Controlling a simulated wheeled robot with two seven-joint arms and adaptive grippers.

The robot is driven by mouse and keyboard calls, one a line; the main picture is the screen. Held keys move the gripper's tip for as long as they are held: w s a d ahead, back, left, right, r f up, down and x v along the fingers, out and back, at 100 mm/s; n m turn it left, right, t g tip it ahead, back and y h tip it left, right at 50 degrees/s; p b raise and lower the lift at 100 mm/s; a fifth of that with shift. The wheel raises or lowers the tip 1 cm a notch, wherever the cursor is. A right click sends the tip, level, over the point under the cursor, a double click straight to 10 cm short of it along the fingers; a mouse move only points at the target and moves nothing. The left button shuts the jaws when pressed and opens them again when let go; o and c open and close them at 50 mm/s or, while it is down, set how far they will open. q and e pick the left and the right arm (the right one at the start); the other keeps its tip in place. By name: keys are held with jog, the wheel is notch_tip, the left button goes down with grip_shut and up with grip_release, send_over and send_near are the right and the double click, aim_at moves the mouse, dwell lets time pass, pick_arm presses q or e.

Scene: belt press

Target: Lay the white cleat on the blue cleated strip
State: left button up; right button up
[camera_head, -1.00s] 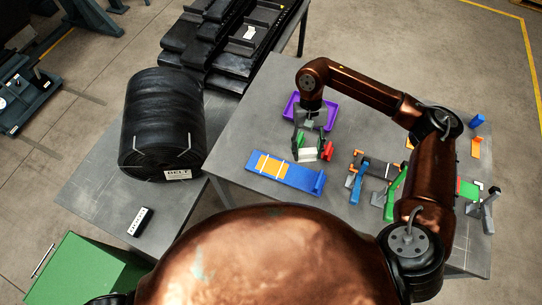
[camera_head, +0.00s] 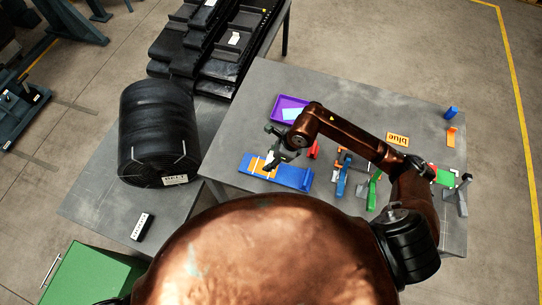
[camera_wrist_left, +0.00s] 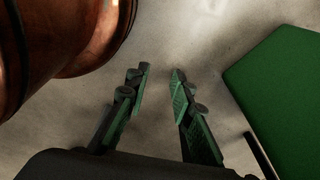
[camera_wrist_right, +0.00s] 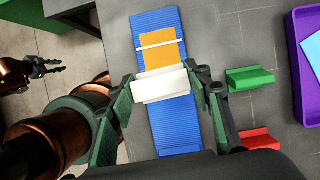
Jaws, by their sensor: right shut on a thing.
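The blue cleated strip (camera_head: 293,177) lies on the grey table, with an orange patch (camera_wrist_right: 163,54) on it. A thin white bar crosses the orange patch in the right wrist view. My right gripper (camera_head: 271,164) is over the strip. In the right wrist view it is shut on the white cleat (camera_wrist_right: 160,85), which lies crosswise over the strip by the patch's near edge. I cannot tell whether the cleat touches the strip. My left gripper (camera_wrist_left: 158,88) is open and empty above the floor, beside a green cabinet.
A purple tray (camera_head: 277,112) with a light blue piece stands behind the strip. A green bracket (camera_wrist_right: 250,78) and a red bracket (camera_wrist_right: 260,139) stand beside the strip. Several tools and clamps lie to the right. A black belt roll (camera_head: 155,130) stands on the left.

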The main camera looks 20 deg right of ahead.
pick_arm(q)
jog(key=shift+s, duration=0.55)
pick_arm(e)
jog(key=shift+m, duration=0.3)
jog(key=shift+f, duration=0.1)
